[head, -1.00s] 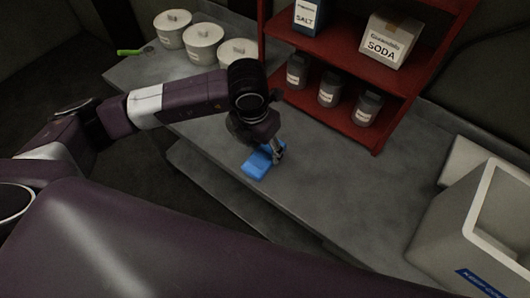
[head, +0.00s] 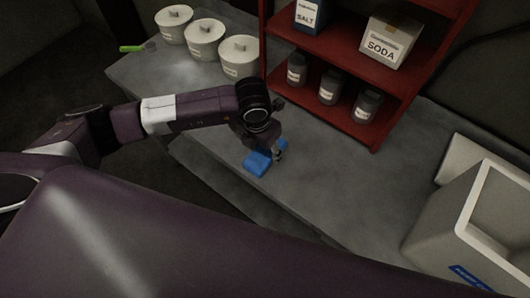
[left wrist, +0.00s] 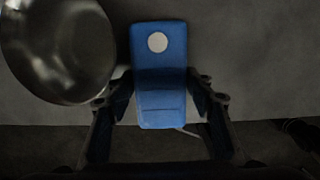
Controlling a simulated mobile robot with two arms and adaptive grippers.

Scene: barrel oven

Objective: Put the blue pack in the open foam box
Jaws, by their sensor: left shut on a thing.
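The blue pack (head: 257,164) is near the front edge of the grey counter in the head view. My left gripper (head: 277,154) is shut on it. In the left wrist view the pack (left wrist: 160,70) stretches lengthwise between the two fingers of the gripper (left wrist: 160,92), with a pale round spot near its far end. I cannot tell whether the pack touches the counter. The open foam box (head: 415,238) is pale, at the lower right, with a blue label on its front; its floor is hidden. My right gripper is not in view.
A pale slab (head: 468,163) lies behind the box. A red shelf (head: 340,118) holds jars, a salt pack and a soda box. White lidded pots (head: 205,42) stand at the back left. A shiny round metal thing (left wrist: 58,50) is beside the pack. Counter between pack and box is clear.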

